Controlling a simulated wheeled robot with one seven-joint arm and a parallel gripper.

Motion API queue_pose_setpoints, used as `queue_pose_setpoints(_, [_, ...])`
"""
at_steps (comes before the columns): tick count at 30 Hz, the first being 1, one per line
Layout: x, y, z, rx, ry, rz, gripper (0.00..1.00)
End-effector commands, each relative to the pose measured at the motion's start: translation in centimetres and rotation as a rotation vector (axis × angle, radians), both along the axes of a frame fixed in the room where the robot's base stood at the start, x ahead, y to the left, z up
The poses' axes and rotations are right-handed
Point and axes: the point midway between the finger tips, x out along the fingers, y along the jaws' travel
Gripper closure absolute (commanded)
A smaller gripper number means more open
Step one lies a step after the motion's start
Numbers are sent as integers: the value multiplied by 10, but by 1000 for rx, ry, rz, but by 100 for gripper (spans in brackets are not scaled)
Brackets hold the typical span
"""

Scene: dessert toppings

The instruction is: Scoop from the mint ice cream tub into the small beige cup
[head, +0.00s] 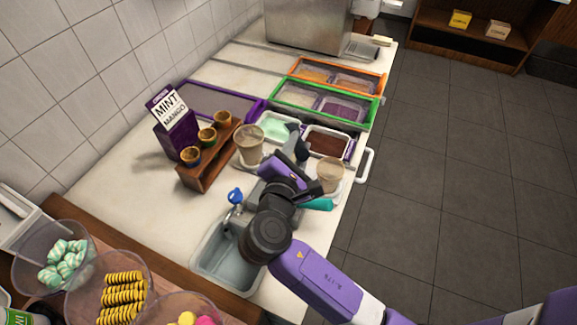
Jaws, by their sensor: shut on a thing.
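The mint ice cream tub (273,127), a pale green filled container with a white rim, stands past my gripper. My gripper (301,149) is beside the tub's near right side. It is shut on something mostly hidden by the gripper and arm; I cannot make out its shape. A beige cup (330,171) stands right of my gripper, near the counter's right edge. A larger beige cup or stack (249,144) stands left of it, beside the wooden rack. I cannot tell which is the small one for sure.
A dark brown tub (326,143) is right of the mint. A wooden rack (205,166) holds small cups beside a Mint Mango box (172,124). Green (321,104) and orange (336,77) topping trays lie beyond. A sink (226,261) is nearer; the left counter is clear.

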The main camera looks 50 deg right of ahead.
Motion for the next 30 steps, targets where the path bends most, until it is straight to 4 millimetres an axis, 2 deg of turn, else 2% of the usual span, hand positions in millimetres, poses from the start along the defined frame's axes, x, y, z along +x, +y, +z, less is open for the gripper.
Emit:
queue_pose_setpoints(11, [1,0,4,23,-22,-16,100])
queue_pose_setpoints(14, [2,0,9,117,-103,-82,100])
queue_pose_setpoints(27, [1,-1,31,747,-631,-530,100])
queue_pose_setpoints(30, [0,0,32,827,-696,-588,100])
